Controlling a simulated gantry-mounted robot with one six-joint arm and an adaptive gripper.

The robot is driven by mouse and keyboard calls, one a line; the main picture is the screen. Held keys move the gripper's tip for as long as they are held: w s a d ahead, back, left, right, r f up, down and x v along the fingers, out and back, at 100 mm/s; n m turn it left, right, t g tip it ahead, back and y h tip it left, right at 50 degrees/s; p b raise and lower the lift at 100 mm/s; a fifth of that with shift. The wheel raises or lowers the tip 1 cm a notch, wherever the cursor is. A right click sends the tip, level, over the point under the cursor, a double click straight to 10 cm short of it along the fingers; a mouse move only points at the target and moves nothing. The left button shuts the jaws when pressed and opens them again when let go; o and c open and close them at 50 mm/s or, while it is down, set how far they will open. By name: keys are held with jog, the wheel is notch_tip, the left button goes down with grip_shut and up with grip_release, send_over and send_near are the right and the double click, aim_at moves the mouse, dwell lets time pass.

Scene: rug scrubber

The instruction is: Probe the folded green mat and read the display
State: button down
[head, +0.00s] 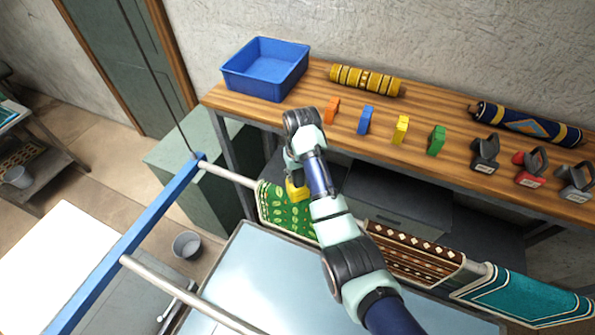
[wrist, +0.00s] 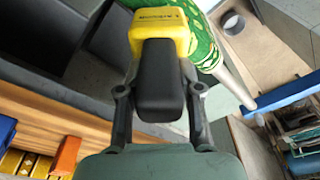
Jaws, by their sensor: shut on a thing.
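My gripper (head: 296,168) is shut on the black grip of a yellow handheld meter (head: 297,190). In the wrist view, the gripper (wrist: 160,92) has one finger on each side of the black grip, and the meter's yellow head (wrist: 160,25) points away from me. The green mat (head: 284,211) with a pale leaf pattern hangs folded over a metal rail. The meter's head is at the mat's upper part; I cannot tell whether it touches. The mat also shows beside the head in the wrist view (wrist: 203,45). No display reading is visible.
Brown patterned (head: 410,250) and teal (head: 525,296) mats hang further right on the rail. The wooden shelf (head: 320,90) holds a blue bin (head: 266,68), rolled rugs, small coloured blocks and several dark-handled meters (head: 531,168). A grey bucket (head: 187,245) stands on the floor.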

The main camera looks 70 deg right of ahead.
jog(key=shift+f, duration=0.65)
dwell(0.4)
jog(key=shift+r, duration=2.05)
